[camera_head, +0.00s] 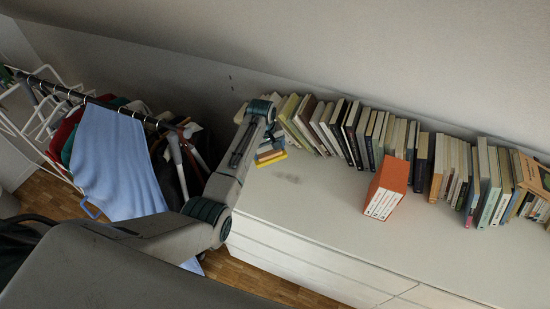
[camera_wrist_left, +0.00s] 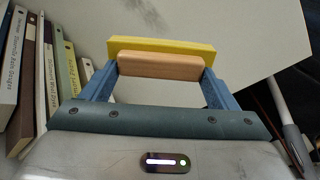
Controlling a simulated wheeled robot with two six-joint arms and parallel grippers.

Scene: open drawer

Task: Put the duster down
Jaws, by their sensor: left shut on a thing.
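The duster (camera_head: 270,158) has a wooden block and a yellow pad. It is at the left end of the white cabinet top, near the row of books. In the left wrist view the duster (camera_wrist_left: 160,64) sits between the two blue fingers, its yellow pad facing away from the camera. My left gripper (camera_head: 270,145) is shut on it. The arm link partly hides the gripper in the head view. I cannot tell whether the pad touches the cabinet top. My right gripper is not in view.
A row of books (camera_head: 372,140) stands along the wall, close beside my left gripper. A red-orange box-like book set (camera_head: 388,187) stands on the white cabinet (camera_head: 300,215). The top in front of the books is mostly clear. A clothes rack with a blue garment (camera_head: 115,165) is at left.

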